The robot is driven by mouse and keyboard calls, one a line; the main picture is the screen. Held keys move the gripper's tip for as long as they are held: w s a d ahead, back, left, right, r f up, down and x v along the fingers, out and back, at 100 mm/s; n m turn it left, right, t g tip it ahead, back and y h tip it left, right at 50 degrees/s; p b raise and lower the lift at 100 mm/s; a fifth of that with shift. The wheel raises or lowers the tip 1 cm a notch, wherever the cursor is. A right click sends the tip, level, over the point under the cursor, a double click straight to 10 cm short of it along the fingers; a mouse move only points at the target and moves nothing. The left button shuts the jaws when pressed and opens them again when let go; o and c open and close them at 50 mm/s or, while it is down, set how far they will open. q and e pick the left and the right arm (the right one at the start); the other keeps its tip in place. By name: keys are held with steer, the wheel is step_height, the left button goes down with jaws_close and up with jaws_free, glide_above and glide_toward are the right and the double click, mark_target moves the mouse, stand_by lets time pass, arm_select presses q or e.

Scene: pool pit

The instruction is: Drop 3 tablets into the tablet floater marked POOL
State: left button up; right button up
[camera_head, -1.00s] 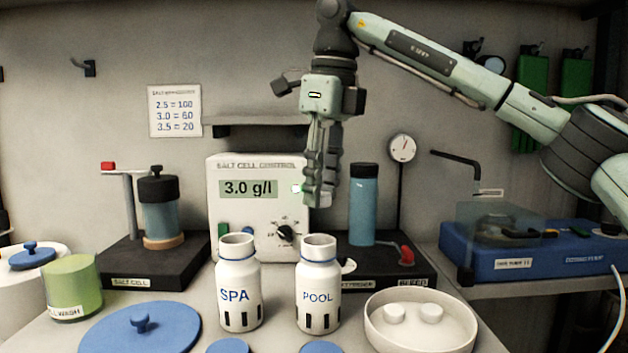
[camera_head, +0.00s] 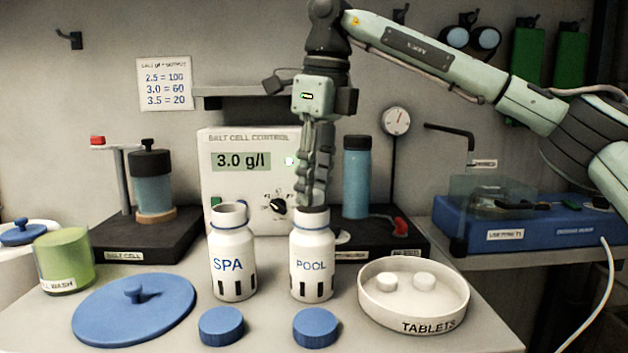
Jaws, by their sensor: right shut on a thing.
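The white floater marked POOL (camera_head: 312,268) stands upright and open-topped on the counter. The matching floater marked SPA (camera_head: 232,268) stands open to its left. My right gripper (camera_head: 314,204) points straight down with its fingertips at the POOL floater's mouth. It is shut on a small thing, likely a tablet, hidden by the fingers. Two white tablets (camera_head: 387,281) (camera_head: 424,281) lie in the round white dish marked TABLETS (camera_head: 430,325), right of the POOL floater. My left gripper is not in view.
Two blue caps (camera_head: 221,327) (camera_head: 316,328) lie in front of the floaters. A large blue lid (camera_head: 134,308) and a green cup (camera_head: 65,260) are at the left. The control box (camera_head: 250,185) reading 3.0 g/l and a blue bottle (camera_head: 357,180) stand behind.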

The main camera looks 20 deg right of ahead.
stand_by(0.7)
steer(key=o, duration=1)
steer(key=shift+r+p, duration=0.2)
steer(key=shift+p, duration=0.15)
steer(key=shift+r+p, duration=0.65)
steer(key=shift+r, duration=2.15)
